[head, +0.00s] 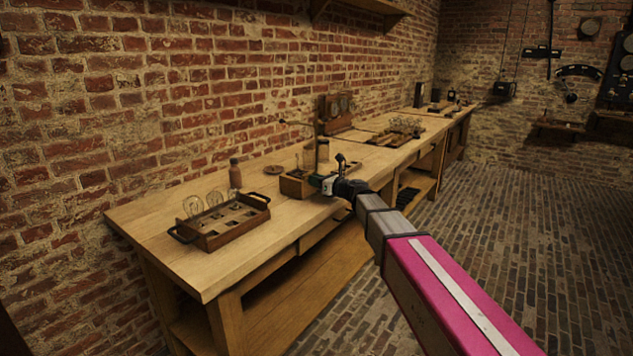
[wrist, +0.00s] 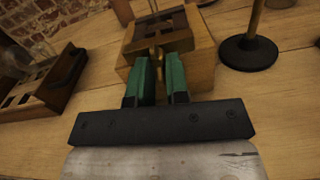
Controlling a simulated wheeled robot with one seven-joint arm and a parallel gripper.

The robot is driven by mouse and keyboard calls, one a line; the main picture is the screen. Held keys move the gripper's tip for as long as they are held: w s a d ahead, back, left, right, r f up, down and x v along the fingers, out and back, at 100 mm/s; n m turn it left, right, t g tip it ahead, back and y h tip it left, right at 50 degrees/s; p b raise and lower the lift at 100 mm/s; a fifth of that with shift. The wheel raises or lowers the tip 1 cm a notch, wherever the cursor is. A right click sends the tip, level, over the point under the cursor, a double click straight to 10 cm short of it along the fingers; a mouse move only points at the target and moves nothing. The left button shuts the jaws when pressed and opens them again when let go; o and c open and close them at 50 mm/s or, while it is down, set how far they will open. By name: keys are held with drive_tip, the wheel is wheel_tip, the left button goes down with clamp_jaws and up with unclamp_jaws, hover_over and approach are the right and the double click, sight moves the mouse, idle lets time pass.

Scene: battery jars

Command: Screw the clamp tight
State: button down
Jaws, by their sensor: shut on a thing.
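In the wrist view my gripper (wrist: 160,78) has its green fingers close together, shut on a small brass-coloured piece, the clamp screw (wrist: 158,55), at the near face of a wooden block (wrist: 198,62). The fingers hide most of the screw. A darker wooden part (wrist: 163,33) sits on top of the block. In the head view my gripper (head: 327,184) is at the wooden box-like block (head: 294,187) on the bench, and my arm hides part of that area.
A wooden tray (head: 222,238) with glass bulbs (head: 193,206) stands to the left, also at the left of the wrist view (wrist: 40,98). A dark round stand base (wrist: 248,54) is close right of the block. A bottle (head: 235,174) stands behind. The bench front (head: 190,268) is clear.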

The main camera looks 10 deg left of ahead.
drive_tip(key=shift+m, duration=0.6)
drive_tip(key=c, duration=1.3)
unclamp_jaws()
drive_tip(key=v, duration=1.1)
drive_tip(key=shift+a, duration=0.1)
